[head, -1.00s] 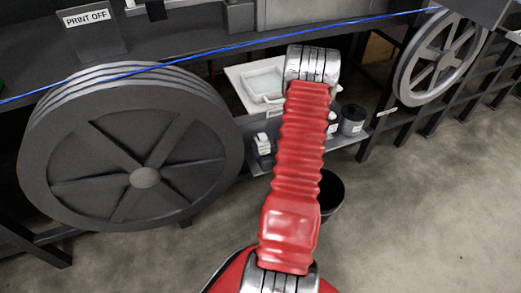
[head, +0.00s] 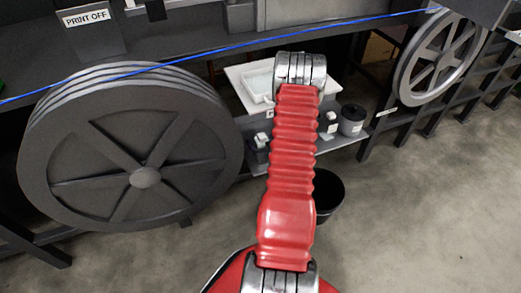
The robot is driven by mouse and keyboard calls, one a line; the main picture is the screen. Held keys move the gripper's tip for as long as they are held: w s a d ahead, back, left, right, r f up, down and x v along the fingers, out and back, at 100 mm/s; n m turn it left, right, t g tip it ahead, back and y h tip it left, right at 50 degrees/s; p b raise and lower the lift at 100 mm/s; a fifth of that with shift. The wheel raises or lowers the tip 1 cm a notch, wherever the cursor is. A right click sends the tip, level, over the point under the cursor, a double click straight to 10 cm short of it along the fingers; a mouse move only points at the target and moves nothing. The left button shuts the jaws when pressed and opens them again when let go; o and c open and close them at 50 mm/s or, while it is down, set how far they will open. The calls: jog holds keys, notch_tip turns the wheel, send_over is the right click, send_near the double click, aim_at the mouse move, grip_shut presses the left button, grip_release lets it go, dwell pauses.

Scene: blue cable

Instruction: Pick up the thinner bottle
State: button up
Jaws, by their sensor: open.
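A small pale item, perhaps a bottle (head: 261,139), shows left of my arm at the lower shelf. A dark shape covers its lower part, and I cannot tell what that shape is. Right of my arm, small white bottle-like items (head: 332,122) stand on the shelf, partly behind the arm. A wider dark grey container with a white label (head: 352,120) stands beside them. I cannot tell which is the thinner bottle. My red arm with its metal joint reaches up the middle of the head view. My gripper cannot be made out; the arm hides the area behind it.
A white tray (head: 256,92) sits behind my arm. A large dark wheel (head: 145,178) stands left and a spoked wheel (head: 440,58) right. A blue cable (head: 215,50) runs across above. A black bucket (head: 326,190) stands on the floor. The floor at right is clear.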

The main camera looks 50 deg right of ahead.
jog(key=shift+c, duration=0.5)
jog(key=c, duration=1.3)
